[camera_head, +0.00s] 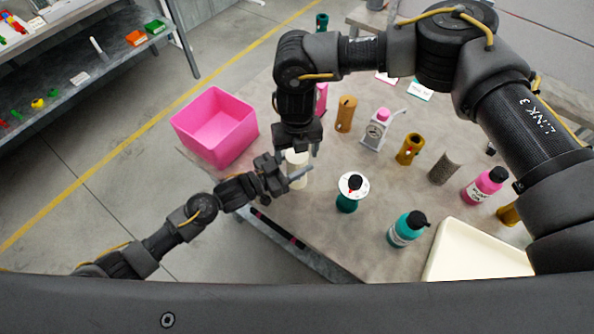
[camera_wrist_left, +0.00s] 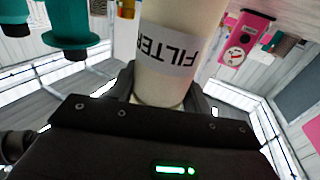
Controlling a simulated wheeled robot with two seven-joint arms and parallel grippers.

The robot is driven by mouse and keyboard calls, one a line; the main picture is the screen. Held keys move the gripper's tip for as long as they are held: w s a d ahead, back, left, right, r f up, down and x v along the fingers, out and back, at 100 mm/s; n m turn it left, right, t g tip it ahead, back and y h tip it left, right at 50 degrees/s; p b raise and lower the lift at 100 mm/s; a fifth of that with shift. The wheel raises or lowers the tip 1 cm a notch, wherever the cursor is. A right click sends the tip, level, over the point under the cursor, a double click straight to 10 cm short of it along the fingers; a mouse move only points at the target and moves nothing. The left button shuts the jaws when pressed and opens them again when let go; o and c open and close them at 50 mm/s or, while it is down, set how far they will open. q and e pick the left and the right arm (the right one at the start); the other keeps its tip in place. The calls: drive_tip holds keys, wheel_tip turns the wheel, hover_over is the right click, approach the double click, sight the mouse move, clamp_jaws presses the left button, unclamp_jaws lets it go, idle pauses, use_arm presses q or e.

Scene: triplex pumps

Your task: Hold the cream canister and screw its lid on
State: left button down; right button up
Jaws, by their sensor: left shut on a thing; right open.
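The cream canister (camera_head: 298,176) stands near the table's left edge. In the left wrist view it is a cream cylinder (camera_wrist_left: 162,90) with a white label reading "FILTER", which appears upside down. My left gripper (camera_head: 287,177) is shut on the canister's side, low on its body. My right gripper (camera_head: 297,152) points down from above, directly over the canister's top, with its fingers open around that top. The top and any lid are hidden under the right gripper, so I cannot tell whether a lid sits on the canister.
A pink bin (camera_head: 216,128) stands at the table's left corner. A teal bottle with a white disc (camera_head: 348,195) is close on the right. Another teal bottle (camera_head: 406,229), a cream tray (camera_head: 475,252), a brown cylinder (camera_head: 346,113) and a grey dispenser (camera_head: 376,132) stand farther off.

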wheel_tip(320, 180, up, 4)
drive_tip(key=shift+r, duration=0.1)
drive_tip(key=shift+c, duration=0.4)
wheel_tip(320, 180, up, 4)
drive_tip(key=n, duration=0.3)
drive_tip(key=shift+f, duration=0.25)
drive_tip(key=shift+f, duration=0.1)
drive_tip(key=shift+f, duration=3.95)
